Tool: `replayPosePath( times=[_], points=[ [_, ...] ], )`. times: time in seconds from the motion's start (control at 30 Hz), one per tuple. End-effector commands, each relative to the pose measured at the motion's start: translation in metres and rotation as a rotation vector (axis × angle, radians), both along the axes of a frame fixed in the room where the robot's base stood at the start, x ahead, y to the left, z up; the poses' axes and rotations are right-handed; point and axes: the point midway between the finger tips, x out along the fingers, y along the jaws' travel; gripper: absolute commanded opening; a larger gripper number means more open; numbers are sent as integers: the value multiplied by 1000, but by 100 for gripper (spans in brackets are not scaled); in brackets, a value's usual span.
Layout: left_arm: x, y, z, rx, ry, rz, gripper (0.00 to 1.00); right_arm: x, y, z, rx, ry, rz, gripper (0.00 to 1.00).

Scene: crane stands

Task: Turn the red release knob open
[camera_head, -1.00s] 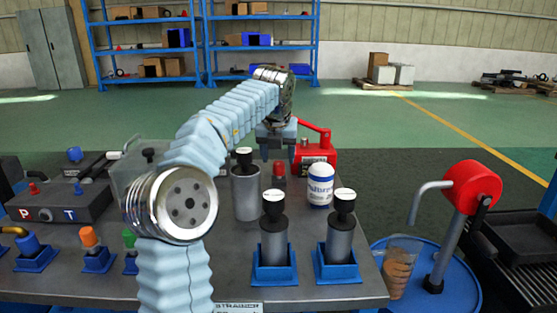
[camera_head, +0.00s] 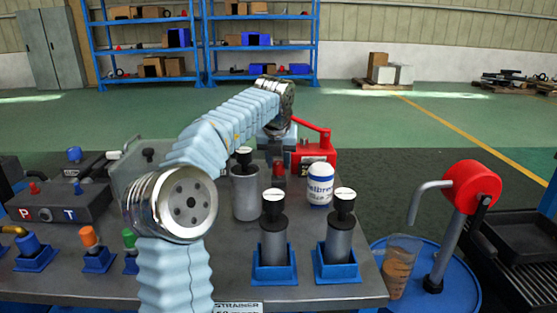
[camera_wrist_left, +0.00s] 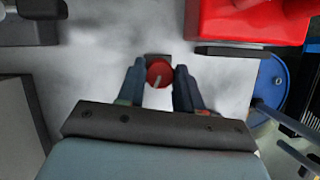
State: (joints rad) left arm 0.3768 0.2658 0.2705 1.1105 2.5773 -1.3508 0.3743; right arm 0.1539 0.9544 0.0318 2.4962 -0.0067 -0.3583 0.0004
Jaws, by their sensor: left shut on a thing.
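The red release knob (camera_head: 279,168) stands on the grey bench, in front of the red hand pump. In the left wrist view the red knob (camera_wrist_left: 159,74) is round with a pale line on its top, and it sits between both fingers. My left gripper (camera_head: 278,160) reaches down onto it from above, and its fingers (camera_wrist_left: 160,82) are shut on the knob's sides. The knob's lower part is hard to make out. My right gripper is in neither view.
The red pump (camera_head: 315,154) stands close right of the knob. A white-and-blue bottle (camera_head: 320,186) and a grey cylinder (camera_head: 246,192) stand nearer. Two black-topped cylinders in blue holders (camera_head: 273,272) stand at the front. A blue drum (camera_head: 455,290) is at right.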

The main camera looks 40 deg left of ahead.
Motion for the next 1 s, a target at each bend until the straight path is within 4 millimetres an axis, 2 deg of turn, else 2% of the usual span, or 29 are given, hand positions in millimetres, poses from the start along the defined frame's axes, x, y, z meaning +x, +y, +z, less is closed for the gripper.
replayPosePath(
  times=[0.37, 1.0],
  points=[
    [-1, 2, 0, -1, -1, -133, 5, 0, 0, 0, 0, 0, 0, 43],
    [-1, 5, 0, -2, -2, -714, 5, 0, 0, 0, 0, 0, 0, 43]
  ],
)
